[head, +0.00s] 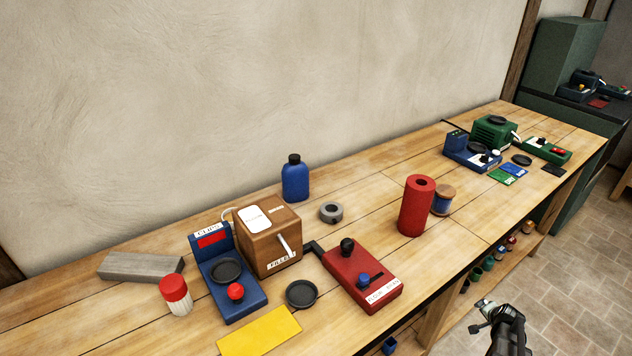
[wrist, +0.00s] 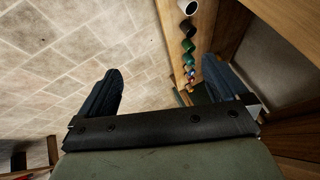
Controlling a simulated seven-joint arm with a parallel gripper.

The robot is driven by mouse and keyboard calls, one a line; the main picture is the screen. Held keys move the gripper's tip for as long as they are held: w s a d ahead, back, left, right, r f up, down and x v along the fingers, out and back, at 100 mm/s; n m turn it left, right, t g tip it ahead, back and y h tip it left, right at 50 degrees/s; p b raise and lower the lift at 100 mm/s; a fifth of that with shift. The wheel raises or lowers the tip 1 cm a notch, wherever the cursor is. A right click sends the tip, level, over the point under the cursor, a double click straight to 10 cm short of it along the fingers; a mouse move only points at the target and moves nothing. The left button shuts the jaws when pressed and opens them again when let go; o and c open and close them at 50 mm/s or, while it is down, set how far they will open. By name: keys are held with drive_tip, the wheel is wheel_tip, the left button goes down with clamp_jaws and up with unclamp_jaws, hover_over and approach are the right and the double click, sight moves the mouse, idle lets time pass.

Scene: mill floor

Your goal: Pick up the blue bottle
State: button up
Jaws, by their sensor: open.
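The blue bottle (head: 295,180) stands upright near the back of the wooden bench in the head view, close to the wall. It has a black cap. The wooden filler box stands in front of it and to its left. My gripper (head: 483,315) is at the lower right of the head view, off the front edge of the bench and far from the bottle. In the wrist view my gripper (wrist: 165,85) is open and empty, with its two dark fingers apart over the tiled floor and the lower shelf. The bottle does not show in the wrist view.
On the bench (head: 375,180) stand the filler box (head: 268,240), a blue scale (head: 240,290), a red device (head: 360,275), a red cylinder (head: 415,207), a grey ring (head: 331,212) and a red-capped shaker (head: 176,295). Small cups (wrist: 187,45) line a lower shelf.

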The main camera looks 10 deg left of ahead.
drive_tip(key=w+d+r+m+t+h, duration=0.2)
drive_tip(key=w+d+r, duration=0.4)
drive_tip(key=d+r, duration=0.4)
drive_tip(key=w+d+r+m+t+h, duration=0.25)
drive_tip(key=w+d+r, duration=0.45)
drive_tip(key=r, duration=0.6)
drive_tip(key=w+a+r+n+t+y, duration=0.2)
drive_tip(key=w+a+r, duration=0.6)
drive_tip(key=a+r, duration=0.35)
drive_tip(key=w+a+r+n+t+y, duration=0.1)
drive_tip(key=w+a+r+n+y, duration=0.1)
drive_tip(key=w+a+r, duration=0.75)
drive_tip(key=a+r+n+y, duration=0.1)
drive_tip(key=a+r+n, duration=0.1)
drive_tip(key=a+r, duration=0.35)
drive_tip(key=a+r+n+y, duration=0.1)
drive_tip(key=a+r+y, duration=0.1)
drive_tip(key=a, duration=0.7)
drive_tip(key=n+g+y, duration=0.1)
drive_tip(key=n+g, duration=0.9)
drive_tip(key=n, duration=0.4)
approach(295, 167)
drive_tip(key=x, duration=0.8)
drive_tip(key=w+x, duration=0.1)
drive_tip(key=x, duration=0.3)
drive_tip(key=shift+w+a+r, duration=0.1)
drive_tip(key=shift+r, duration=0.2)
